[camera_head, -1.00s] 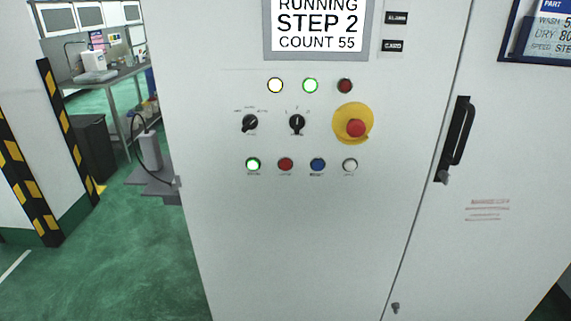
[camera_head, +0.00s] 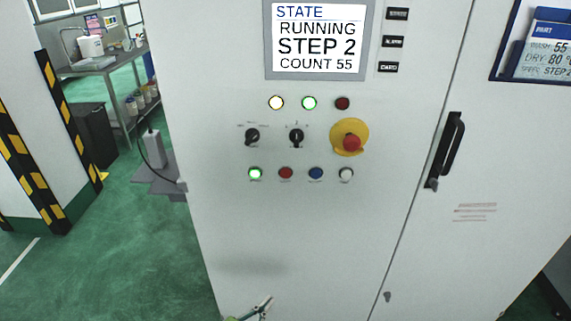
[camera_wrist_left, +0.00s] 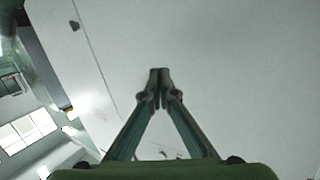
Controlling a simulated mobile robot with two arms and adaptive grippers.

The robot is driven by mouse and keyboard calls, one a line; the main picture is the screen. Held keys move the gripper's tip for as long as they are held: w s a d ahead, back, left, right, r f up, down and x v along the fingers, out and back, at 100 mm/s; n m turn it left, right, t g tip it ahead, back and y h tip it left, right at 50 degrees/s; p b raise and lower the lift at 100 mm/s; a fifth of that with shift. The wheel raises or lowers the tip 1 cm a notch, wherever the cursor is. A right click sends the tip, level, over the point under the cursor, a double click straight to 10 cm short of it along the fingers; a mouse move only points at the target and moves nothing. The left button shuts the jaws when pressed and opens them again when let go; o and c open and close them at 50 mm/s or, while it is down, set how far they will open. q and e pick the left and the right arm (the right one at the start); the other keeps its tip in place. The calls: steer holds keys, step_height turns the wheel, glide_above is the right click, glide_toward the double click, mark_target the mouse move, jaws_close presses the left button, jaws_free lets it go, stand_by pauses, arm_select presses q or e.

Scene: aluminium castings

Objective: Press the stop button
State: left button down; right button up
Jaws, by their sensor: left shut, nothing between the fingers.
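The control panel is on a light grey cabinet (camera_head: 300,225). In its bottom row are a lit green button (camera_head: 255,173), a red button (camera_head: 286,173), a blue button (camera_head: 316,173) and a white button (camera_head: 346,174). Their labels are too small to read. A red mushroom button on a yellow plate (camera_head: 338,131) sits higher, to the right. My left gripper (camera_head: 268,299) enters at the bottom edge of the head view, well below the buttons. In the left wrist view its fingers (camera_wrist_left: 160,72) are shut and empty, with plain cabinet surface beyond. My right gripper is not visible.
The screen (camera_head: 318,40) reads running, step 2, count 55. Two black selector knobs (camera_head: 274,137) sit above the bottom row. A black door handle (camera_head: 445,150) sticks out at the right. A grey bracket (camera_head: 158,170) juts out left of the cabinet.

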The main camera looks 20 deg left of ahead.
arm_select(q)
steer(key=w+d+r+m+t+h+p, duration=0.1)
steer(key=d+r+t+h+p, duration=0.1)
steer(key=r, duration=1.6)
steer(key=w+d+r+m+t+h+p, duration=0.1)
steer(key=r+t, duration=0.4)
steer(key=r, duration=1.3)
steer(key=shift+w+d+r+h+p, duration=0.2)
steer(key=shift+d+h+p, duration=0.35)
steer(key=shift+h+p, duration=0.5)
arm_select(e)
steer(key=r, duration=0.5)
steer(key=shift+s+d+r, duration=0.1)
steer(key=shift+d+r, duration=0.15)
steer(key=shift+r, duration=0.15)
arm_select(q)
steer(key=b, duration=0.5)
glide_toward(286, 173)
steer(key=shift+w+d+r, duration=1.85)
steer(key=shift+w+r, duration=0.1)
steer(key=shift+w, duration=0.05)
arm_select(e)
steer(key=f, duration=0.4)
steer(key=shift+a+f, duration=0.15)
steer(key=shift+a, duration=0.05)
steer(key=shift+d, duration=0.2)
arm_select(q)
steer(key=shift+w, duration=0.1)
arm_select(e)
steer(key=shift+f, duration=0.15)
